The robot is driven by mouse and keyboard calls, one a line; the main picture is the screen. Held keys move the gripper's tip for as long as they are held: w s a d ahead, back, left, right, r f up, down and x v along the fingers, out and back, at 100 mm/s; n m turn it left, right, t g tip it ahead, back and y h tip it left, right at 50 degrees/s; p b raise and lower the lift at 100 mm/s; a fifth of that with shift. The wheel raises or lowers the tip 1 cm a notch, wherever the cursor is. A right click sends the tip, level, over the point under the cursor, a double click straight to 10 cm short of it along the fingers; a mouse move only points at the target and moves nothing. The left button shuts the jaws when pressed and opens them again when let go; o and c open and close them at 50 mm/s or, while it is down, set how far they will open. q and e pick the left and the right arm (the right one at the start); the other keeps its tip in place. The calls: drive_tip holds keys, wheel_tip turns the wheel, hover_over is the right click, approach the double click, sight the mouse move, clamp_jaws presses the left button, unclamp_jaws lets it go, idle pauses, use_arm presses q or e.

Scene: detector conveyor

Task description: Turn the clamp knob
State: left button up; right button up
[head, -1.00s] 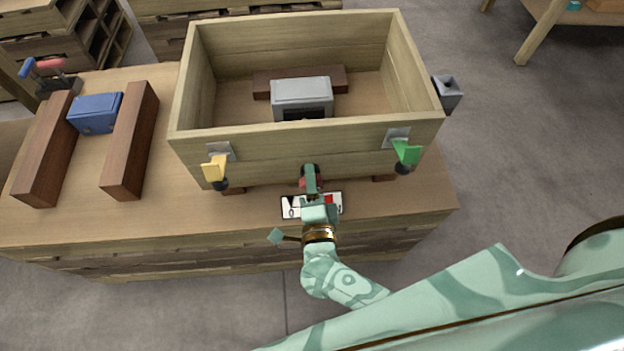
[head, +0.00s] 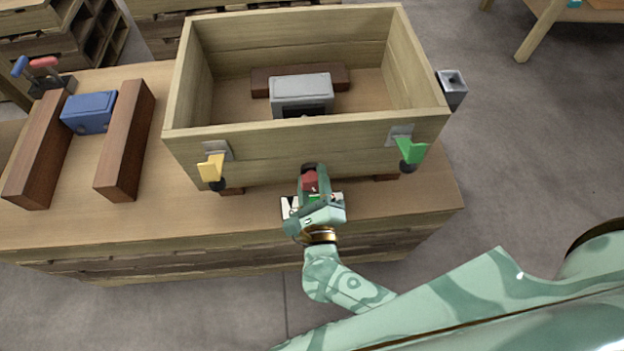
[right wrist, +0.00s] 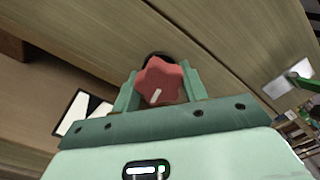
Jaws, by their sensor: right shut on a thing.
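The clamp knob (right wrist: 163,82) is red and lobed, with a pale mark on its face; it sits on the front wall of the wooden box. In the right wrist view it lies between the two fingers of my right gripper (right wrist: 158,90), which is shut on it. In the head view the knob (head: 310,181) shows red at the fingers of my right gripper (head: 312,186). A black collar shows behind the knob. My left gripper is not in view.
The open wooden box (head: 300,140) holds a grey block (head: 301,92). Its front has a yellow lever (head: 212,167) at left and a green lever (head: 411,151) at right. A blue block (head: 89,112) lies between brown rails at left. A black-and-white card (head: 288,208) lies below the knob.

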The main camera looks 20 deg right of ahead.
drive_tip(key=shift+s+f+m, duration=0.1)
drive_tip(key=shift+f+m, duration=0.05)
drive_tip(key=shift+m, duration=0.55)
drive_tip(key=o, duration=1)
